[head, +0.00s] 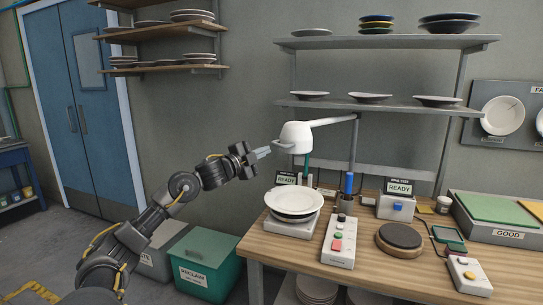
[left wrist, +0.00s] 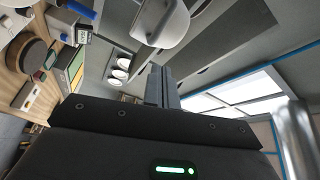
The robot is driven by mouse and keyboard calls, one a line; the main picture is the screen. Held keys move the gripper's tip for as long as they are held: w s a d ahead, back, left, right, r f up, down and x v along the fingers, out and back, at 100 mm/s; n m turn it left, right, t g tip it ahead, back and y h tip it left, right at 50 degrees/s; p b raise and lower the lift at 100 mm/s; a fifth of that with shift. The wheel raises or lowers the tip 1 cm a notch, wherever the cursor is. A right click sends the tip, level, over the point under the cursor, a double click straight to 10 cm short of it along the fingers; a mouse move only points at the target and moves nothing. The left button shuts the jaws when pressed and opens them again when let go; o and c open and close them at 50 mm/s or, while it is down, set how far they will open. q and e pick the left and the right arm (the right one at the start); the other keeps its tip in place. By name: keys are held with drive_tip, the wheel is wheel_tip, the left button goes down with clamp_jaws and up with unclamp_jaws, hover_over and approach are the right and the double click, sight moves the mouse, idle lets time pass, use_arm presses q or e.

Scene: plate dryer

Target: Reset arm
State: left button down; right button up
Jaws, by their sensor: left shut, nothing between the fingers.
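My left arm reaches in from the left in the head view. Its gripper (head: 264,151) is raised, shut and empty. Its tips are close beside the left side of the white dryer head (head: 296,137); I cannot tell whether they touch. In the left wrist view the fingers (left wrist: 162,84) are together with nothing between them. The dryer head (left wrist: 160,22) shows beyond them at the top. A white plate (head: 294,201) rests on the stand below the dryer head, lower right of my gripper. My right gripper is in neither view.
Shelves with plates (head: 385,42) hang above. A green RECLAIM bin (head: 207,265) stands left of the bench. Open floor lies farther left.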

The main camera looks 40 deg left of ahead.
use_arm(q)
drive_tip(key=shift+s+a, duration=0.15)
drive_tip(key=shift+a, duration=0.05)
drive_tip(key=shift+f, duration=0.1)
